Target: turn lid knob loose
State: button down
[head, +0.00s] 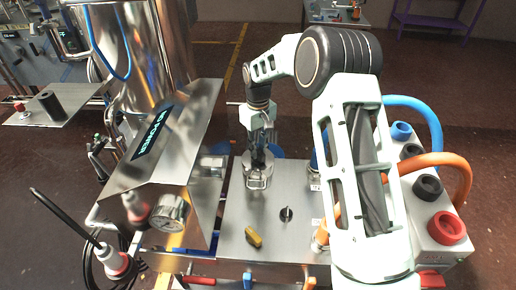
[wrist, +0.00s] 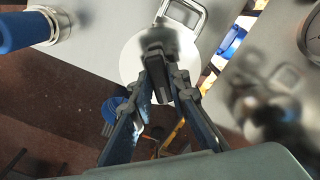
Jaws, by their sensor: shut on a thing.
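The round metal lid (wrist: 131,62) lies under my gripper in the wrist view, with a bent metal loop handle (wrist: 203,22) at its edge. In the head view the lid (head: 247,177) sits at the back of the steel worktop. My gripper (wrist: 162,84) points down over it, its two dark fingers shut on the dark lid knob (wrist: 157,45) at the lid's middle. In the head view my gripper (head: 258,160) stands at the lid, and its fingers hide most of the knob. I cannot tell how loose the knob is.
A yellow knob (head: 254,237) and a black knob (head: 286,213) stand on the worktop (head: 236,218) in front. A steel housing with a gauge (head: 168,214) is at left. Blue and orange hoses (head: 440,160) are at right. A blue-ended fitting (wrist: 30,30) is near the lid.

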aim_at(258, 150)
jog(key=shift+n, duration=0.5)
jog(key=c, duration=1.8)
grip_release()
jog(key=shift+c, duration=0.2)
notch_tip(258, 150, up, 12)
